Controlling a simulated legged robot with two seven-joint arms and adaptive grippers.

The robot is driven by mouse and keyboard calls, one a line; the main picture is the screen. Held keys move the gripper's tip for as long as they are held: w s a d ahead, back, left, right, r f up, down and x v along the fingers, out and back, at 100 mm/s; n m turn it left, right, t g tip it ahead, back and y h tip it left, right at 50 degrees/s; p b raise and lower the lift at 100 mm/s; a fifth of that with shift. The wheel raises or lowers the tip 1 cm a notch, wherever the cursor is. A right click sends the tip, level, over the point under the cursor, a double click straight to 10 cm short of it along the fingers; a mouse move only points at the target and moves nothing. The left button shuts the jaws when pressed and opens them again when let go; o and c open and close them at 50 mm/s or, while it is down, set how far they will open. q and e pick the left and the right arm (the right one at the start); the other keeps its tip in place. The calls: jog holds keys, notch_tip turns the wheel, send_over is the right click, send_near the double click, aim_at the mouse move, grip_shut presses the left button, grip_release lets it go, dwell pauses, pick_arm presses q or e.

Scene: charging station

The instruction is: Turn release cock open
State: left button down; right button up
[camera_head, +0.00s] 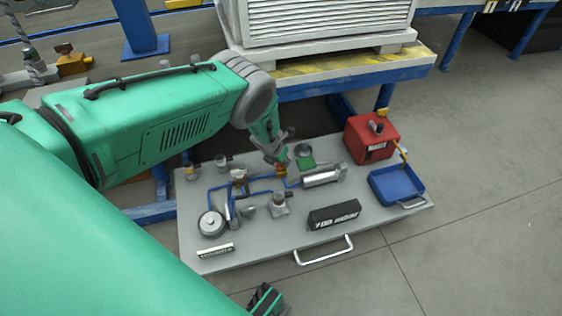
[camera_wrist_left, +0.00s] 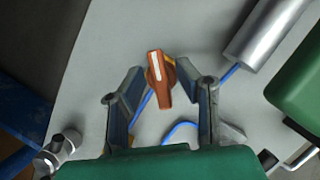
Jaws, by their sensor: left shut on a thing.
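The release cock is an orange-brown handle with a pale stripe (camera_wrist_left: 160,76), seen in the left wrist view between my fingertips. Its stripe runs nearly up and down in that picture. My left gripper (camera_wrist_left: 161,82) is shut on the handle, with one finger on each side. In the head view my left gripper (camera_head: 277,152) reaches down to the board from behind, and the orange cock (camera_head: 281,172) shows small just below it. The gripper partly hides the cock there.
The grey board (camera_head: 385,222) carries blue pipes, a silver cylinder (camera_head: 322,177), a black labelled block (camera_head: 334,215), a round gauge (camera_head: 211,223), a red box (camera_head: 371,139) and a blue tray (camera_head: 397,185). A blue-framed bench (camera_head: 350,78) stands behind. Floor at right is clear.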

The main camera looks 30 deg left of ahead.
pick_arm(q)
jog(key=shift+s+d+f+n+y+b, duration=0.15)
jog(key=shift+n+y+b, duration=0.15)
jog(key=shift+n, duration=0.3)
jog(key=shift+s+a+f+n+y+b, duration=0.1)
jog(key=shift+n+y+b, duration=0.15)
jog(key=shift+n, duration=0.35)
jog(key=shift+n+g+y, duration=0.25)
jog(key=shift+n+g, duration=0.05)
jog(key=shift+n, duration=0.4)
jog(key=shift+d+n+g+y, duration=0.1)
jog(key=shift+n+g+y, duration=0.25)
jog(key=shift+n, duration=1.05)
jog(key=shift+n+g+y, duration=0.25)
jog(key=shift+n+y, duration=0.2)
jog(key=shift+n, duration=0.95)
jog(key=shift+r, duration=0.1)
jog(key=c, duration=1.6)
grip_release()
jog(key=shift+w, duration=0.1)
jog(key=shift+o, duration=0.2)
jog(key=shift+w+r, duration=0.1)
